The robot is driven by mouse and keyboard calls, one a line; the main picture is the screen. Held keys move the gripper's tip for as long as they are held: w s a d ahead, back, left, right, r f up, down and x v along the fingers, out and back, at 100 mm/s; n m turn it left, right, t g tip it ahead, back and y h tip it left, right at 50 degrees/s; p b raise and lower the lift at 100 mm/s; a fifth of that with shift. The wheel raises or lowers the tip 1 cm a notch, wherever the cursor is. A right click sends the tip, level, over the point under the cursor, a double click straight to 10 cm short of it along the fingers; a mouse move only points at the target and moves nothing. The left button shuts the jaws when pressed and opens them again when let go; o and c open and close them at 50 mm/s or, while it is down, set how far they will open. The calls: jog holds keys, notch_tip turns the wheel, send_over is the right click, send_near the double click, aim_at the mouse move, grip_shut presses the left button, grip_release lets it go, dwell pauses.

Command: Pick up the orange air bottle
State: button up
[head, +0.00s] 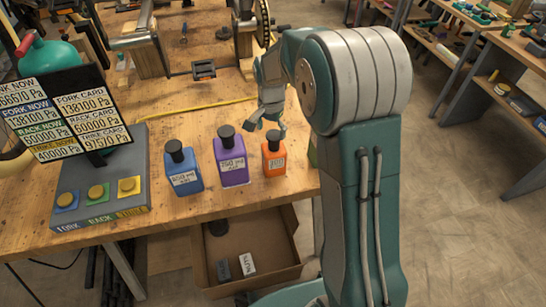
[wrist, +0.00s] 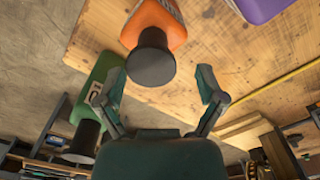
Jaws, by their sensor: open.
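The orange air bottle (head: 273,157) stands upright on the wooden bench, right of the purple bottle (head: 231,160) and the blue bottle (head: 183,168). It has a black cap and a pale label. My gripper (head: 266,124) is just above and behind it in the head view. In the wrist view the orange bottle (wrist: 155,30) shows with its black cap toward the open, empty fingers (wrist: 160,92). The cap lies a little beyond the fingertips, roughly between them. A green bottle (wrist: 97,95) is close beside the left finger in the wrist view; in the head view it is mostly hidden behind my arm.
An open cardboard box (head: 250,255) with small items is below the bench's front edge. A yellow strip (head: 210,105) and metal frame parts lie behind the bottles.

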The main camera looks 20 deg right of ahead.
aim_at(274, 153)
jog(key=f, duration=0.2)
jog(key=d+f, duration=0.1)
jog(key=f, duration=0.1)
jog(key=shift+s, duration=0.2)
jog(key=shift+a+f, duration=0.1)
jog(key=shift+f, duration=0.3)
jog(key=shift+a, duration=0.15)
grip_shut()
